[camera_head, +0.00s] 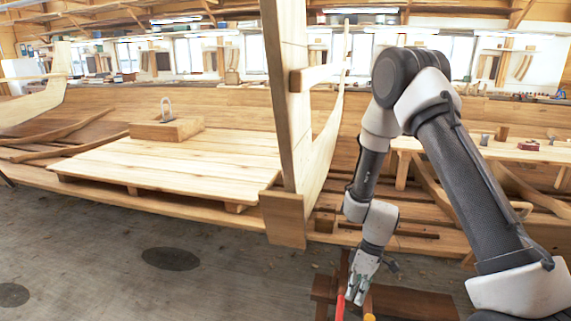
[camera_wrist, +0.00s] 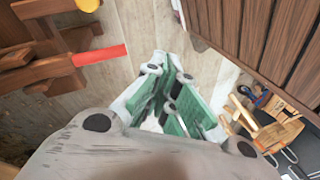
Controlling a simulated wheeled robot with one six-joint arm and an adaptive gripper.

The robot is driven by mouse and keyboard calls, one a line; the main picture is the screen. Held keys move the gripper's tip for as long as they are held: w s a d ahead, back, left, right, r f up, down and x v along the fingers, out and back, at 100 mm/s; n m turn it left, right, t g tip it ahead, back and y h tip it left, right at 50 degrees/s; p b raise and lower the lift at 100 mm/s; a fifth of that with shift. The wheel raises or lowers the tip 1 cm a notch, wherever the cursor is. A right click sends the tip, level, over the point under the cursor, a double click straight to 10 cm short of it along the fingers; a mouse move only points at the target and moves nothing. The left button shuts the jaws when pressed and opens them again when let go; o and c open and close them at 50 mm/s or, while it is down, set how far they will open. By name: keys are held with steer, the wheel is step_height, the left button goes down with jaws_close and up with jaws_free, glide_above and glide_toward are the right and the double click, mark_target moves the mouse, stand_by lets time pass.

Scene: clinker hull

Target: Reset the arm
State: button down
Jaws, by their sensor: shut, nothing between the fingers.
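My arm (camera_head: 457,180) comes in from the lower right, rises to a bent elbow and hangs down from there. My gripper (camera_head: 355,292) points downward near the bottom centre of the head view. In the wrist view my gripper (camera_wrist: 172,75) shows grey fingers with green pads. It is shut, with nothing held. A red handle (camera_head: 340,306) is just below and left of the fingers in the head view. In the wrist view the red handle (camera_wrist: 100,55) lies to the left, apart from the fingers.
A dark brown wooden stand (camera_head: 415,303) is below my gripper, with a yellow-ended tool (camera_wrist: 88,4) by it. A tall wooden post (camera_head: 289,110) and the plank hull (camera_head: 230,112) stand close. A plank platform (camera_head: 170,163) is left. Grey floor (camera_head: 110,260) is open.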

steer(key=s+d+r+m+t+h, duration=0.1)
steer(key=s+d+r, duration=0.4)
steer(key=r, duration=0.8)
steer(key=s+d+r+m+t+h, duration=0.1)
steer(key=s+d+r+m+t, duration=0.2)
steer(key=r, duration=1)
steer(key=s+d+r+m+t, duration=0.3)
steer(key=s+d+r+m, duration=0.3)
steer(key=s+r, duration=0.4)
step_height(320, 180, up, 3)
steer(key=shift+d+h, duration=0.4)
steer(key=shift+d, duration=0.05)
steer(key=shift+d, duration=0.1)
